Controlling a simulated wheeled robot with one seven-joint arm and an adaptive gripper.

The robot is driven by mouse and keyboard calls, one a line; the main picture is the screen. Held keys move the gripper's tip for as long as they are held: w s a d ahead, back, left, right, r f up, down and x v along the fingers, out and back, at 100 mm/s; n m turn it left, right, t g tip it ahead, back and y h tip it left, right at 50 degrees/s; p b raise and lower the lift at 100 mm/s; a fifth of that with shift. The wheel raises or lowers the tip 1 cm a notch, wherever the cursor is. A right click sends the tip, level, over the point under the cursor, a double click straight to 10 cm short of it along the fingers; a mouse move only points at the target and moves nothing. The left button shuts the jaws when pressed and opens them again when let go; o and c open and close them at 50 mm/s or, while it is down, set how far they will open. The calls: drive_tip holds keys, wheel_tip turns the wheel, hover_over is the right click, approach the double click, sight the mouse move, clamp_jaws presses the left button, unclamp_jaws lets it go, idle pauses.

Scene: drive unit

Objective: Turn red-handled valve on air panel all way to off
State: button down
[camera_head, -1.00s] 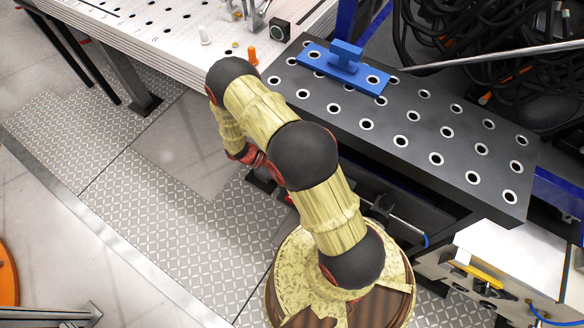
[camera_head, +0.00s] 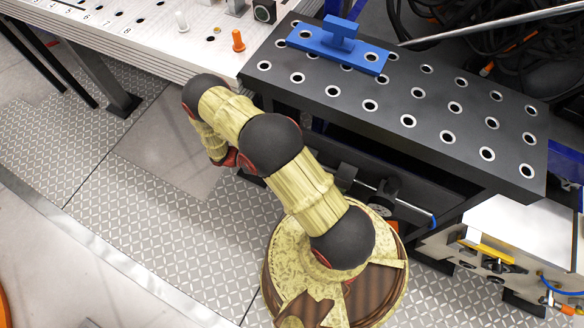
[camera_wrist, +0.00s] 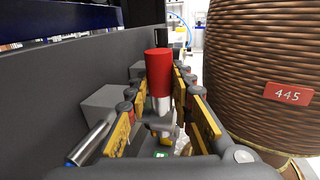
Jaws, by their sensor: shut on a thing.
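The red valve handle (camera_wrist: 158,75) shows in the middle of the wrist view as an upright red cylinder on a silver stem (camera_wrist: 161,104). My gripper (camera_wrist: 160,82) has its yellow-padded fingers on either side of the handle and is shut on it. The valve body below is partly hidden by the fingers. In the head view my arm hides the gripper and the handle, and I cannot make out the handle's angle to the panel.
A dark grey wall (camera_wrist: 55,85) runs close along the left of the wrist view. A metal rod (camera_wrist: 90,144) lies beside the left finger. In the head view a black perforated bench (camera_head: 410,100) stands beside my arm, with a white box (camera_head: 520,232) at lower right.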

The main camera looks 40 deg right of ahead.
drive_tip(key=shift+w, duration=0.1)
drive_tip(key=c, duration=1.6)
unclamp_jaws()
drive_tip(key=shift+o, duration=0.3)
drive_tip(key=v, duration=1.2)
